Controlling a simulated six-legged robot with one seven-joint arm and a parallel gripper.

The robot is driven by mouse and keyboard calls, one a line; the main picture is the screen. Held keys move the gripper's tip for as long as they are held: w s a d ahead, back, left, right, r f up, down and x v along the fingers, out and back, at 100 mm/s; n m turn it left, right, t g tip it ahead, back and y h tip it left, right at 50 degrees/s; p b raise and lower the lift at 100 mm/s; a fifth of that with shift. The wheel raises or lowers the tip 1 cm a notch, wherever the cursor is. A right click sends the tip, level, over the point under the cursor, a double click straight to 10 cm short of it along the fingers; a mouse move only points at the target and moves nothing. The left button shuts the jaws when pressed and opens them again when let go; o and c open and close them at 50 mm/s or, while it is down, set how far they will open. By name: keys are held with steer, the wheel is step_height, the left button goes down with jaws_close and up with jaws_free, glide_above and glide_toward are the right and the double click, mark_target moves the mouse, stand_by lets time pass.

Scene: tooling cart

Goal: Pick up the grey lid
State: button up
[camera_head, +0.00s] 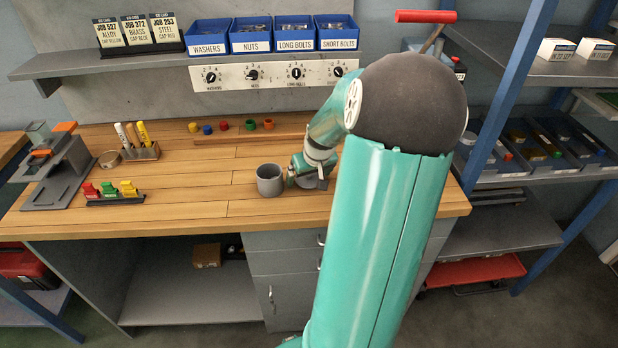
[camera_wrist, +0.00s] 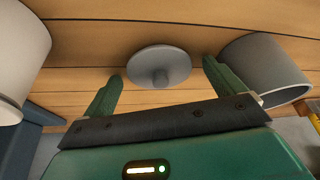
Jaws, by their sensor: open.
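The grey lid (camera_wrist: 158,68) is a flat round disc with a short knob, lying on the wooden worktop. In the wrist view it is just beyond and between the fingertips of my gripper (camera_wrist: 162,74). The green fingers are spread wide, one on each side, with nothing held. I cannot tell whether they touch the lid. In the head view my gripper (camera_head: 296,174) is low over the bench, and my arm hides much of that spot. An open grey cup (camera_head: 269,180) stands upright just left of it; it also shows close to one finger in the wrist view (camera_wrist: 268,68).
A pale rounded container (camera_wrist: 20,62) stands at the left in the wrist view. On the bench (camera_head: 215,207) are a marker holder (camera_head: 140,152), a rack of coloured pieces (camera_head: 115,197) and several small coloured caps. A shelf with blue bins (camera_head: 208,47) hangs above.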

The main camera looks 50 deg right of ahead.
steer(key=c, duration=1)
steer(key=shift+c, duration=0.2)
steer(key=shift+r, duration=0.1)
